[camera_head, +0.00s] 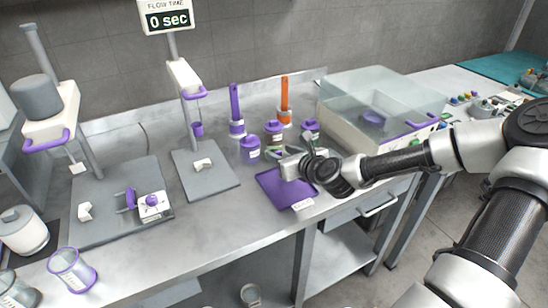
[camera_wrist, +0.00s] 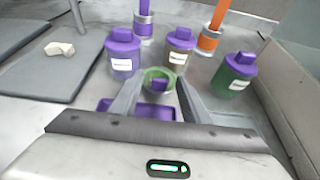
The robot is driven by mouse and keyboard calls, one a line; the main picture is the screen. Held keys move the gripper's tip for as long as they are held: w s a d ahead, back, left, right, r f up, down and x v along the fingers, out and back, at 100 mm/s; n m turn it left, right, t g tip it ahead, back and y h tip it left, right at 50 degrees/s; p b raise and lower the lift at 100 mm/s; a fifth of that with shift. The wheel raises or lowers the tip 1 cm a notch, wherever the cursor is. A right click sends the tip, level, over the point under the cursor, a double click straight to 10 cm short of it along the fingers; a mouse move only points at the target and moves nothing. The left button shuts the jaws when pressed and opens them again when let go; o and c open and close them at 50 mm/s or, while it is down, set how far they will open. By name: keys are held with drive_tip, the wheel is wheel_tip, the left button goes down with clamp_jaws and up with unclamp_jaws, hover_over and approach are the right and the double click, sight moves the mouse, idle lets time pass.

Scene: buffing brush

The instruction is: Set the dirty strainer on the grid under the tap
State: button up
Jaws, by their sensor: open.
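My gripper (camera_head: 285,160) is over the purple mat (camera_head: 268,186) on the steel bench, and its jaws are open. In the wrist view a small round piece with a green rim (camera_wrist: 158,73), perhaps the dirty strainer, shows between the fingertips (camera_wrist: 160,88). I cannot tell whether the fingers touch it. The mat's purple surface (camera_wrist: 152,112) shows below it. In the head view the arm mostly hides this piece. I cannot make out a tap or a grid for certain.
Several purple-lidded jars (camera_head: 250,150) stand just behind the mat, with purple and orange-handled brushes (camera_head: 284,95) beyond. A clear-lidded box (camera_head: 375,105) is at the right. Left are a flow-time stand (camera_head: 185,78) on a grey plate (camera_head: 222,181) and another stand (camera_head: 50,128).

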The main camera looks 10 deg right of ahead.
drive_tip(key=shift+w+f, duration=0.1)
drive_tip(key=shift+w, duration=0.05)
clamp_jaws()
